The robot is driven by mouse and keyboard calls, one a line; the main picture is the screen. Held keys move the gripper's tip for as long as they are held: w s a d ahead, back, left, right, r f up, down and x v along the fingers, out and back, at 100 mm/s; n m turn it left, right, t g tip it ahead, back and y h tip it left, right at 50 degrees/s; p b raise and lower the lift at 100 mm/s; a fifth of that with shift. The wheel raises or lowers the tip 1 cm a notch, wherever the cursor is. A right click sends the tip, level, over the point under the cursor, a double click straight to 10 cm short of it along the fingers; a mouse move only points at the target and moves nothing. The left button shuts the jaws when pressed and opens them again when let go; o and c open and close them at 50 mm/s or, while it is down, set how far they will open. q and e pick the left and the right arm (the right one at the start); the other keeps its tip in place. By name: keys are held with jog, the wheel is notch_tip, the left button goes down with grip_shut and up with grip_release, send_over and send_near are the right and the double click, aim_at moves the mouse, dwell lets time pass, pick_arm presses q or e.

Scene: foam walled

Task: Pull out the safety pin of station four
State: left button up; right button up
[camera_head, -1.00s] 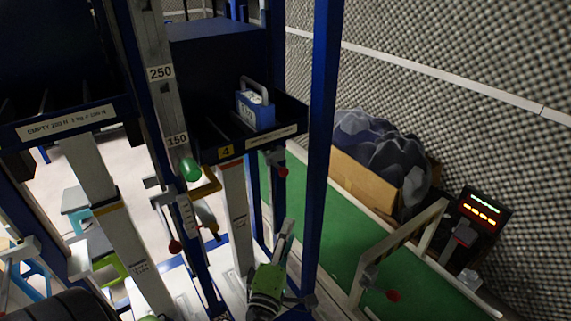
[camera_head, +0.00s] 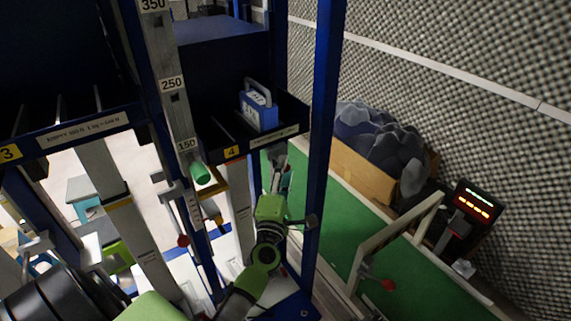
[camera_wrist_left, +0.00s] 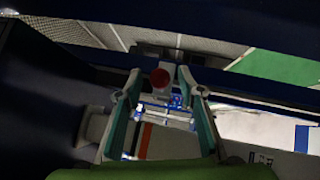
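The safety pin's red ball knob (camera_wrist_left: 160,78) shows in the left wrist view, between and just beyond my left fingertips. My left gripper (camera_wrist_left: 160,108) is open, with one finger on each side of the knob's line, and I see no clear contact. In the head view my left gripper (camera_head: 284,180) is raised under the shelf's right end, beside the blue post, and hides the knob. My right gripper is not in view.
Blue upright posts (camera_head: 324,150) stand close to my left arm. A green knob (camera_head: 201,173) sits on the numbered column. Other red knobs (camera_head: 183,240) are nearby. A blue weight box (camera_head: 259,106) is on the shelf. A wooden rail frame (camera_head: 395,242) stands at the right.

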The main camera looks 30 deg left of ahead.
pick_arm(q)
jog(key=shift+x, duration=0.85)
grip_shut()
jog(key=shift+s+d+p, duration=0.1)
jog(key=shift+s+d, duration=0.2)
jog(key=shift+d, duration=0.45)
jog(key=shift+s+d+p, duration=0.1)
jog(key=shift+s+d, duration=0.25)
jog(key=shift+d, duration=0.35)
jog(key=shift+s+d+p, duration=0.1)
jog(key=shift+s+d, duration=0.2)
jog(key=shift+d, duration=0.45)
grip_release()
jog(key=shift+a, duration=0.1)
jog(key=v, duration=1.2)
